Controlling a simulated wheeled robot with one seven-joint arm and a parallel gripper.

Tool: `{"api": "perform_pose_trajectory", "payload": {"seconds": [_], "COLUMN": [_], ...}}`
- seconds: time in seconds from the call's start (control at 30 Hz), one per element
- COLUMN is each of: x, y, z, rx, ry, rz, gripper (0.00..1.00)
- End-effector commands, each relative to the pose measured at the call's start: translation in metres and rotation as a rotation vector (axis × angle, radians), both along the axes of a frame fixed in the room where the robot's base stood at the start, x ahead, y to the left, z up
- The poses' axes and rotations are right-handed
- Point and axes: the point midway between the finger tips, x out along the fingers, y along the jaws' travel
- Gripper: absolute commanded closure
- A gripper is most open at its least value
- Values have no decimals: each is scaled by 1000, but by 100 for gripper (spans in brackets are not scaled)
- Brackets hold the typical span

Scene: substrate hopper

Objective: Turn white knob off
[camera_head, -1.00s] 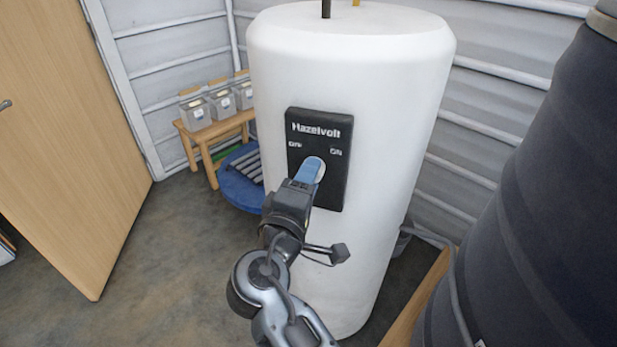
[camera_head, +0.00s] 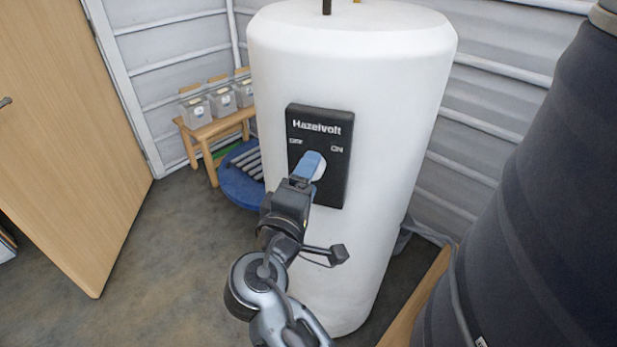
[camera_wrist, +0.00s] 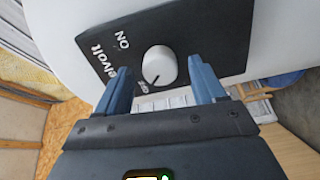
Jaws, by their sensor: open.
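The white knob (camera_wrist: 160,66) sits on the black Hazelvolt panel (camera_wrist: 85,45). In the wrist view its dark pointer line is aimed toward the OFF label, away from ON. In the head view the knob (camera_head: 319,168) is partly hidden behind my blue fingers. My gripper (camera_head: 311,164) is in front of the panel. In the wrist view my gripper (camera_wrist: 158,72) is open, with one blue finger on each side of the knob and visible gaps. I cannot tell how far the fingertips reach along the knob.
The panel is on a tall white tank (camera_head: 400,110). A dark barrel (camera_head: 540,230) stands close on the right. A wooden bench (camera_head: 215,130) with grey bins is behind left, beside a blue round item (camera_head: 238,185). Floor (camera_head: 170,260) is clear at left.

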Motion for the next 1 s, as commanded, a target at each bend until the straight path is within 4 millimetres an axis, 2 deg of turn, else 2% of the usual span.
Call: {"api": "perform_pose_trajectory", "payload": {"seconds": [0.3, 0.43, 0.6, 1.0], "x": [-50, -63, -69, -69], "y": [12, 15, 16, 16], "z": [-2, -2, -1, -1], "rx": [0, 0, 0, 0], "ry": [1, 2, 1, 1], "rz": [3, 3, 1, 1], "gripper": [31, 31, 31, 31]}}
